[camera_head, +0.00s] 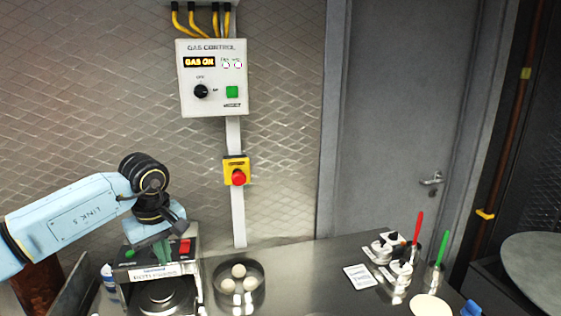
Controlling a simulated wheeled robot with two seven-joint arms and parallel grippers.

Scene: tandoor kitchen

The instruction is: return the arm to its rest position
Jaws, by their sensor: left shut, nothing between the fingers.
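My left arm comes in from the left edge, light blue with black joints. My left gripper (158,252) points down at the head of the labelled press machine (155,272), in front of or over its top. It is shut and empty. The fingers are small and partly lost against the machine, so I cannot tell whether they touch it. My right gripper does not show.
A round dark pan (258,297) with several pale dough balls stands right of the machine. A gas control box (212,102) and a red stop button (238,177) are on the wall. The steel counter (310,270) is clear mid-way; small utensils (400,270) stand right.

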